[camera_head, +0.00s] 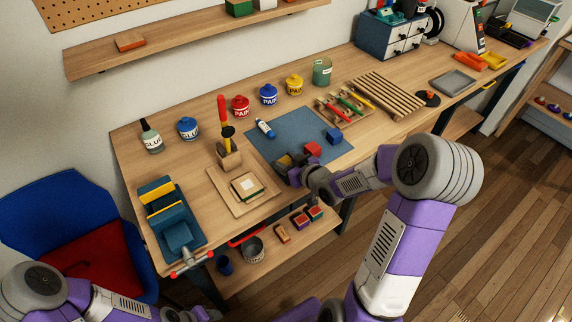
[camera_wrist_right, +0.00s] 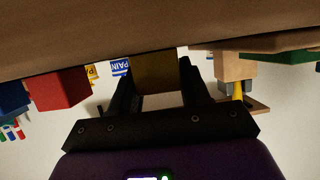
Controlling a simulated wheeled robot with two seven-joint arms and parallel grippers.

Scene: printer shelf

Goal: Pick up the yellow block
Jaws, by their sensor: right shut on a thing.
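The yellow block (camera_wrist_right: 155,72) is between the two fingers of my right gripper (camera_wrist_right: 155,95) in the wrist view, looking dark yellow in the shade. In the head view my right gripper (camera_head: 284,164) is at the front edge of the blue mat, shut on the block, which the fingers mostly hide. I cannot tell whether the block is touching the mat.
A red block (camera_head: 313,149) and a blue block (camera_head: 334,136) stand on the blue mat (camera_head: 290,127), right of the gripper. A wooden tool holder (camera_head: 229,160) and a board with stacked pads (camera_head: 226,190) are to its left. Paint pots stand behind the mat.

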